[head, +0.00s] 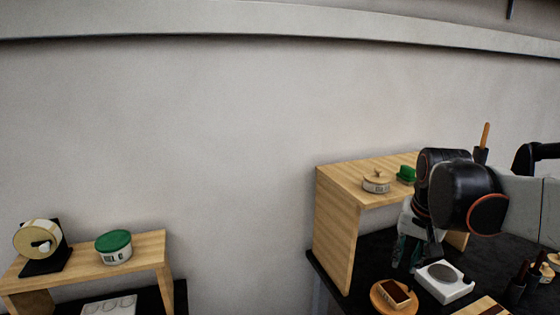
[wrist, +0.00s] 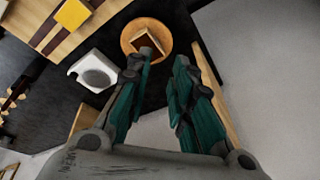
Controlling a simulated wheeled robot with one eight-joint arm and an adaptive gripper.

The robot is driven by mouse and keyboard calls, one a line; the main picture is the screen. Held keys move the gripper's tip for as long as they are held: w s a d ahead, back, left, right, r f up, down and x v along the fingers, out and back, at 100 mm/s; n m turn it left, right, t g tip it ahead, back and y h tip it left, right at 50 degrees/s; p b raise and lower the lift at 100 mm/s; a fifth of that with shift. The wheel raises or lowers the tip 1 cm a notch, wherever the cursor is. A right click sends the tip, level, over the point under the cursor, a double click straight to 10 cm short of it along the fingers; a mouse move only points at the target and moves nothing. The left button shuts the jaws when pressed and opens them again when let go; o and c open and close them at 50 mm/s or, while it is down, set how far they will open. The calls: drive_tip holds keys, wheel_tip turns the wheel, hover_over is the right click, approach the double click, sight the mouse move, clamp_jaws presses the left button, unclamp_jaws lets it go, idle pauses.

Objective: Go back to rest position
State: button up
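My gripper (head: 411,252) is at the right in the head view, pointing down above the dark table, beside the wooden shelf. In the wrist view its two green fingers (wrist: 163,70) are apart, with nothing between them. Below it are a round wooden plate (head: 376,298) with a brown block (head: 395,292) on it and a white square device (head: 444,282) with a grey round top. The plate (wrist: 128,33) and the white device (wrist: 76,70) also show in the wrist view. The fingertips look close to the plate's edge; I cannot tell the height.
A low stand (head: 150,247) at the left holds a green-lidded tub (head: 114,247) and a round dial (head: 38,239). The wall is behind.

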drive_tip(key=s+a+f+n+t, duration=0.1)
drive_tip(key=s+a, duration=0.3)
drive_tip(key=s, duration=0.4)
drive_tip(key=s+a+f+n+t, duration=0.2)
drive_tip(key=s+a+n+t, duration=0.1)
drive_tip(key=s, duration=0.5)
drive_tip(key=shift+s+a+f+n+y, duration=0.25)
drive_tip(key=shift+a+f+n+y, duration=0.05)
drive_tip(key=shift+a+n, duration=0.4)
